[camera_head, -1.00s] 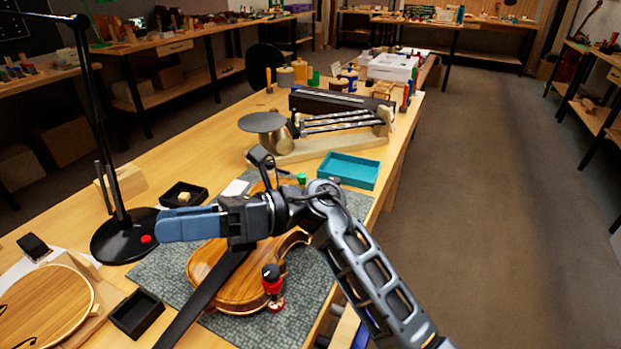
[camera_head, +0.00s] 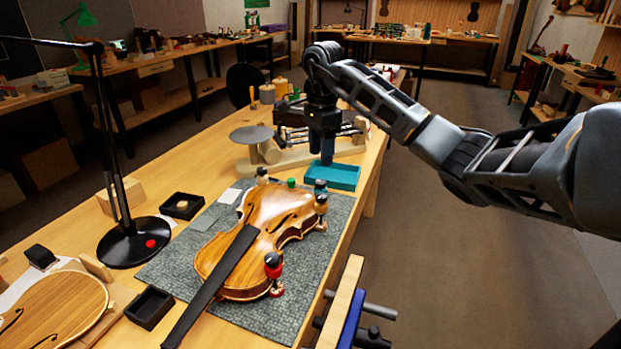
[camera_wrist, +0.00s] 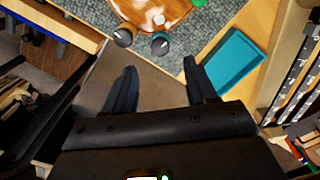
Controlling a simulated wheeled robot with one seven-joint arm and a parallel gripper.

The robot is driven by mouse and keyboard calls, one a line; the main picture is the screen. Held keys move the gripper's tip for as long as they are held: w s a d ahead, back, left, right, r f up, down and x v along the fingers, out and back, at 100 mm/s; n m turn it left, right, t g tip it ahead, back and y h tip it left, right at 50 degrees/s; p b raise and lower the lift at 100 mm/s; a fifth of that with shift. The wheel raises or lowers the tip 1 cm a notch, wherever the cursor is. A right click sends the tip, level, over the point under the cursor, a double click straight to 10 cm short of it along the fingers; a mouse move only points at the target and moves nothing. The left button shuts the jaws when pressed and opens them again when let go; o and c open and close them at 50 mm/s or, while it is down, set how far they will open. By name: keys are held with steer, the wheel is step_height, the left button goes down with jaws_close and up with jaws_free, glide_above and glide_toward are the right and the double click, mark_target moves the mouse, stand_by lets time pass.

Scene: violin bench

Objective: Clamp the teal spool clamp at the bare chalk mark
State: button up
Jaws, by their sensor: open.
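The violin body (camera_head: 240,260) lies on a grey mat (camera_head: 310,290). The teal spool clamp (camera_head: 320,187) has a dark knob and stands at the violin's far right edge; it also shows in the wrist view (camera_wrist: 160,43). A brown spool clamp (camera_wrist: 122,37) is close beside it. A small whitish spot (camera_wrist: 158,19) shows on the wood near the teal clamp; I cannot tell if it is a chalk mark. My gripper (camera_head: 321,157) points down near the teal tray. In the wrist view my gripper (camera_wrist: 160,88) is open and empty, its fingers apart from the clamps.
A red spool clamp (camera_head: 273,266) sits at the violin's near right edge. A green-topped piece (camera_head: 291,182) and another clamp (camera_head: 262,175) are at its far end. The teal tray (camera_head: 338,176) lies beyond the mat. A lamp (camera_head: 128,240) stands left. The floor aisle is clear.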

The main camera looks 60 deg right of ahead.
mark_target(321, 182)
steer(key=shift+f+p, duration=0.45)
steer(key=shift+f, duration=3.4)
steer(key=shift+c, duration=0.5)
jaws_close()
